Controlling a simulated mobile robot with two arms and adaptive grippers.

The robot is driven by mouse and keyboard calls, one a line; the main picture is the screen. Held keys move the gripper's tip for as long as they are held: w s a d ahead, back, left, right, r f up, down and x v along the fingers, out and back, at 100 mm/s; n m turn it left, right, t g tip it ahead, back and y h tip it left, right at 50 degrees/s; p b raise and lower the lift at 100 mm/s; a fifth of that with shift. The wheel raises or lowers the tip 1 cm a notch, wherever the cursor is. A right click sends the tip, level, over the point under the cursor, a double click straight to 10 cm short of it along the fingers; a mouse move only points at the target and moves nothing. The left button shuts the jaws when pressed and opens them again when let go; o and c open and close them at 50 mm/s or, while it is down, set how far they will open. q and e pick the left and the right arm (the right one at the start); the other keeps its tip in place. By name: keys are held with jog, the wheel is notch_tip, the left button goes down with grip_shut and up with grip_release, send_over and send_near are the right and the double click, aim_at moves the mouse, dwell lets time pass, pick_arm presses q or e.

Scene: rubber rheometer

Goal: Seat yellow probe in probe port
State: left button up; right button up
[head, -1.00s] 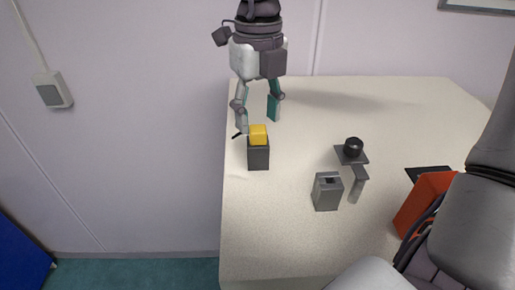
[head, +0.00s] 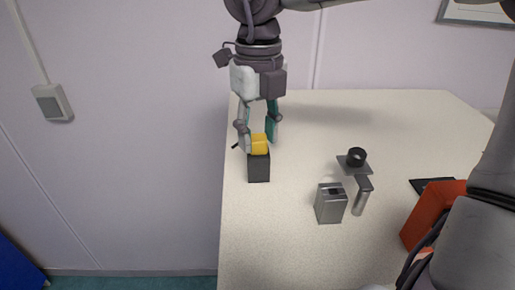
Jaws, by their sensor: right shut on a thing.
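The yellow probe (head: 259,145) shows as a yellow block at the top of a dark upright block (head: 259,168) near the table's left edge. I cannot tell whether the dark block is a holder or part of the probe. My right gripper (head: 257,137) points down from above, its fingers on either side of the yellow part and shut on it. A grey block with a dark slot in its top (head: 330,204), which looks like the probe port, stands to the right and nearer to me. My left gripper is not in view.
A black round knob on a plate (head: 356,158) with a grey handle-like piece (head: 361,197) stands beside the slotted block. An orange-red box (head: 430,214) is at the right, partly hidden by my arm. The table's back is clear.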

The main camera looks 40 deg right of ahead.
aim_at(257, 137)
jog(key=shift+r+p, duration=2.45)
jog(key=shift+r, duration=1.45)
jog(key=shift+a, duration=0.1)
